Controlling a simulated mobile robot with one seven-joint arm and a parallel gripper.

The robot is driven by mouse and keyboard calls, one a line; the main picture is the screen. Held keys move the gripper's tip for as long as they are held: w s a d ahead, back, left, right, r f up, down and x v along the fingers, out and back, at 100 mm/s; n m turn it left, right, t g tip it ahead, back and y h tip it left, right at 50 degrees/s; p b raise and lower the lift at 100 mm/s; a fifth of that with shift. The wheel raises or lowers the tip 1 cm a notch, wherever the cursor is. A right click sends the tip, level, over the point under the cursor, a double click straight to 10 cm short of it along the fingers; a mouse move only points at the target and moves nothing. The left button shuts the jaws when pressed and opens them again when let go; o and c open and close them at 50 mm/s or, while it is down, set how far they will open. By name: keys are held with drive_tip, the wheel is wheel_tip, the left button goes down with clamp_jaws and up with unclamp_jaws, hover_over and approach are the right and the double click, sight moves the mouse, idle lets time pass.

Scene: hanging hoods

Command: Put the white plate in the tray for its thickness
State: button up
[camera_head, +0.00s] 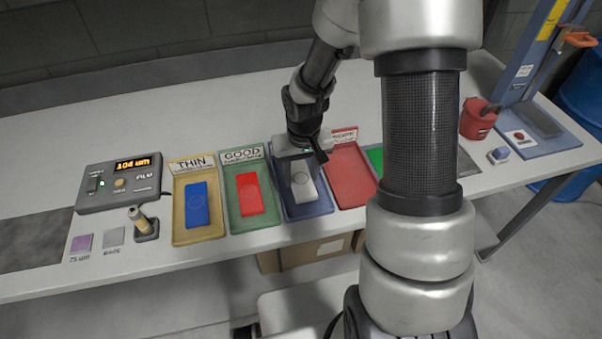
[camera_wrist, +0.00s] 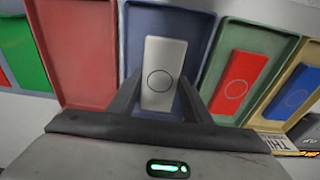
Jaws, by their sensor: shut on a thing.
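The white plate (camera_head: 302,184) has a thin circle on its face. It is at the blue tray (camera_head: 307,210), inside its outline in both views; I cannot tell whether it rests on the tray floor. My gripper (camera_head: 301,163) is over the far end of the plate and shut on it. In the wrist view the plate (camera_wrist: 164,66) stands between the two dark fingers of my gripper (camera_wrist: 161,98), with the blue tray (camera_wrist: 203,30) around it. The blue tray's label is hidden by my gripper.
A yellow THIN tray (camera_head: 199,234) holds a blue plate (camera_head: 197,204). A green GOOD tray (camera_head: 254,220) holds a red plate (camera_head: 249,193). A red tray (camera_head: 351,172) is empty, its label partly covered. The gauge (camera_head: 124,183) reads 104 um. A green plate (camera_head: 376,158) lies behind my arm.

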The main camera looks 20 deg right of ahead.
drive_tip(key=shift+f+b, duration=0.45)
drive_tip(key=shift+f, duration=0.1)
drive_tip(key=o, duration=1.2)
drive_tip(key=shift+o, duration=0.2)
wheel_tip(320, 180, up, 18)
drive_tip(key=s+p, duration=0.2)
drive_tip(key=p, duration=0.1)
drive_tip(key=s+r+t+p, duration=0.4)
drive_tip(key=s+r+p, duration=0.1)
drive_tip(key=s+r, duration=1)
wheel_tip(320, 180, up, 3)
drive_tip(key=shift+s+r+p, duration=0.15)
drive_tip(key=shift+s+p, duration=0.1)
drive_tip(key=shift+p, duration=0.1)
